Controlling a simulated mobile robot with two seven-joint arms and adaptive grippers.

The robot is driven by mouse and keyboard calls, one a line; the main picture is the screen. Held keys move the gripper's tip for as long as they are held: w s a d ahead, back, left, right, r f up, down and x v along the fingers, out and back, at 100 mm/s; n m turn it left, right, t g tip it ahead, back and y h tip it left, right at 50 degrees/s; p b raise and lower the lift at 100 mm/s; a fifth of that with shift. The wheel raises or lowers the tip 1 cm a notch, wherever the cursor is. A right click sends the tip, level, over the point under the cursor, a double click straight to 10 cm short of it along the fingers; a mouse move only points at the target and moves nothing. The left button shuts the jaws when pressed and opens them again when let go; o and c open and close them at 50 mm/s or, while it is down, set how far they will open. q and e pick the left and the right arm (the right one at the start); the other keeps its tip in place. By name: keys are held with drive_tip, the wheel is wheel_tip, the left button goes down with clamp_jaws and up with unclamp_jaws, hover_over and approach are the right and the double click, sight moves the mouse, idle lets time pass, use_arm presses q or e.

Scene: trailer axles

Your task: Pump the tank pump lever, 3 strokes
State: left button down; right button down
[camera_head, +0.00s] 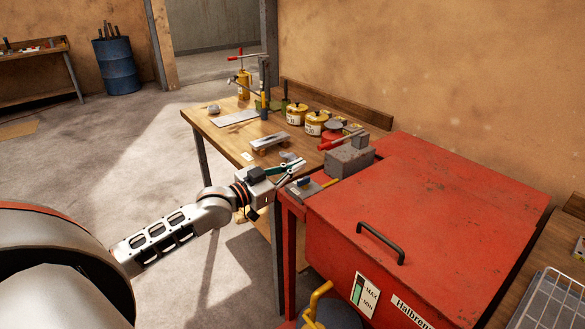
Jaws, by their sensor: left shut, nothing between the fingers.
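The red tank (430,205) stands at the right, with a black handle on its lid and a MAX/MIN gauge on its front. A grey block (350,161) sits at the tank's back left corner. A lever with a red grip (330,143) shows at the block's top and points left; it looks like the pump lever. My left gripper (299,164) is shut and empty, just left of the block and below the red grip. It appears apart from the grip, though the depth is hard to judge. My right gripper is out of view.
A wooden workbench (215,132) behind the tank holds yellow tins (315,123), a yellow pump-like tool with a red handle (243,82) and a grey plate. A small grey tool (304,187) lies at the tank's left edge. A wire basket (555,302) is at lower right.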

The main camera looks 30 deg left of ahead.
use_arm(q)
drive_tip(key=shift+s+a, duration=0.2)
drive_tip(key=shift+s, duration=0.45)
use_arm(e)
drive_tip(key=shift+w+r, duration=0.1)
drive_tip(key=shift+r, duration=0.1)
